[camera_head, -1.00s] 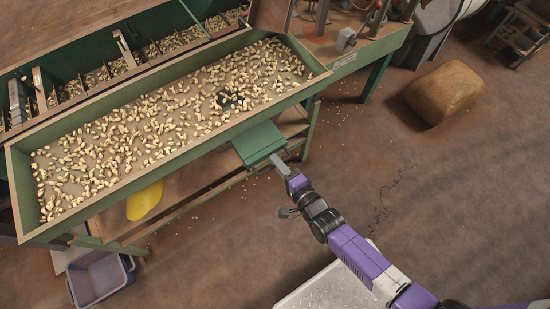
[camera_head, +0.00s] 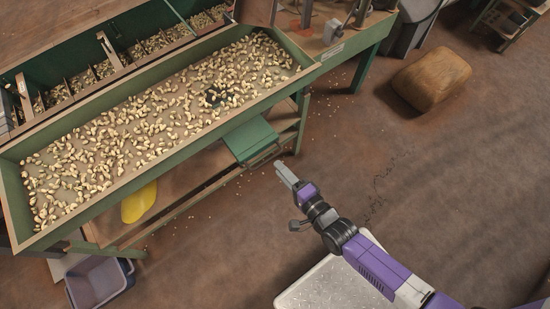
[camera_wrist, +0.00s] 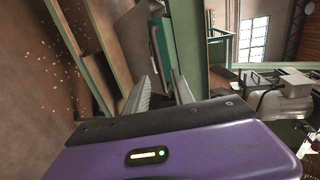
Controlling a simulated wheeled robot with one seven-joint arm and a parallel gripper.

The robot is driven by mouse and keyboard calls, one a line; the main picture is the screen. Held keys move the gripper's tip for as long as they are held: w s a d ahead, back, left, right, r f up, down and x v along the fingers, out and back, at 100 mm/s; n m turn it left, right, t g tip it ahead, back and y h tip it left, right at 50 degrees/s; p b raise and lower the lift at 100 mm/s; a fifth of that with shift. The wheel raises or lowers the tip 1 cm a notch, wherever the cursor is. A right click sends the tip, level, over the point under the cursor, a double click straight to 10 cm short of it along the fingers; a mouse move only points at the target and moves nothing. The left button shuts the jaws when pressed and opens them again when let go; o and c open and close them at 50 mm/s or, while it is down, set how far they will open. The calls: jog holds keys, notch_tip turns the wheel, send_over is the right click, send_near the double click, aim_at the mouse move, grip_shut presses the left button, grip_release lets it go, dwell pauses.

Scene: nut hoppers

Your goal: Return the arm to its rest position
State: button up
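My gripper (camera_head: 283,170) is in the lower middle of the head view, at the end of my purple arm. It is over the bare floor, just to the right of and in front of the green box (camera_head: 251,140) under the nut tray, with a small gap between them. In the wrist view my gripper (camera_wrist: 160,80) shows two grey fingers spread apart with nothing held between them. The green box's face appears beyond the fingertips there.
A long green-rimmed tray (camera_head: 150,170) of pale nuts stands on a table at the left. A yellow object (camera_head: 139,203) lies on the shelf below, and a purple-grey bin (camera_head: 98,283) stands at lower left. A brown sack (camera_head: 431,79) lies at upper right.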

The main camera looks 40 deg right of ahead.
jog(key=shift+s+r, duration=0.15)
jog(key=shift+s, duration=0.45)
jog(key=s+r+n, duration=0.6)
jog(key=r, duration=0.3)
jog(key=s+r+n+p, duration=0.1)
jog(key=s+r+n, duration=0.5)
jog(key=r, duration=0.3)
jog(key=s+a+r+n+p, duration=0.1)
jog(key=s+r+n, duration=0.5)
jog(key=r, duration=0.4)
jog(key=shift+s+g, duration=0.4)
jog(key=shift+s, duration=0.2)
